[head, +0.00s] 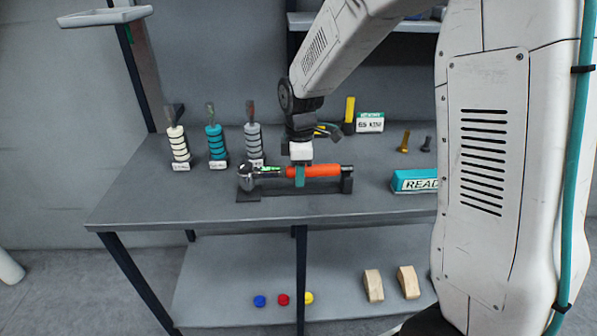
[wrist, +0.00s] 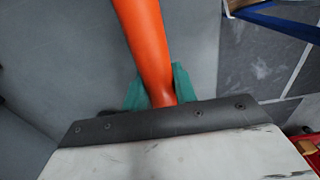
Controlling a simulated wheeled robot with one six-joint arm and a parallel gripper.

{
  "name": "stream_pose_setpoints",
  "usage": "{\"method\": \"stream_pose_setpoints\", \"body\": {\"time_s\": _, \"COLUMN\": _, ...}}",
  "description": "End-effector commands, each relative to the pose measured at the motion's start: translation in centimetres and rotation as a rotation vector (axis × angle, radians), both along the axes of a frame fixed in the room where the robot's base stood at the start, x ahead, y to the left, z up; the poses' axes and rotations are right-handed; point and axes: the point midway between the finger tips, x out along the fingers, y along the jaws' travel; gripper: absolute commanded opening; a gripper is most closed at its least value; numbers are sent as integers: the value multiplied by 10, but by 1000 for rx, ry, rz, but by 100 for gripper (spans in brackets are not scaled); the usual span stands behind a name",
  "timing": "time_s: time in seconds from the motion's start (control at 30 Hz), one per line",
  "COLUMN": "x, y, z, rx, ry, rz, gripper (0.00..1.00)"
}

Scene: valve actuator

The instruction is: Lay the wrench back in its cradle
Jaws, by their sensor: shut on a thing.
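The wrench has an orange handle (head: 320,171) and a shiny metal head at its left end, with a small green patch between them. It lies level along the dark cradle (head: 346,186) near the front of the bench. The cradle has a low base and an upright at the right. My gripper (head: 301,178), with teal fingers, points down and is shut on the handle. In the wrist view the orange handle (wrist: 148,45) runs between the teal fingers (wrist: 158,92). I cannot tell whether the wrench touches the cradle's supports; the fingers hide part of it.
Three ringed posts, white (head: 178,147), teal (head: 216,145) and grey (head: 253,143), stand behind at the left. A teal block (head: 414,180) lies to the right. Behind are a yellow-handled tool (head: 349,112) and a labelled box (head: 370,122). The bench front left is clear.

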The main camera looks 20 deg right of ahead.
Motion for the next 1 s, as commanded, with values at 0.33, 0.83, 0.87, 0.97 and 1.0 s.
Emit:
{"method": "stream_pose_setpoints", "body": {"time_s": 0.33, "x": 0, "y": 0, "z": -7, "rx": 0, "ry": 0, "rz": 0, "gripper": 0}}
{"method": "stream_pose_setpoints", "body": {"time_s": 0.83, "x": 0, "y": 0, "z": -19, "rx": 0, "ry": 0, "rz": 0, "gripper": 0}}
{"method": "stream_pose_setpoints", "body": {"time_s": 0.87, "x": 0, "y": 0, "z": -20, "rx": 0, "ry": 0, "rz": 0, "gripper": 0}}
{"method": "stream_pose_setpoints", "body": {"time_s": 0.97, "x": 0, "y": 0, "z": -22, "rx": 0, "ry": 0, "rz": 0, "gripper": 30}}
{"method": "stream_pose_setpoints", "body": {"time_s": 1.0, "x": 0, "y": 0, "z": -22, "rx": 0, "ry": -1, "rz": 0, "gripper": 42}}
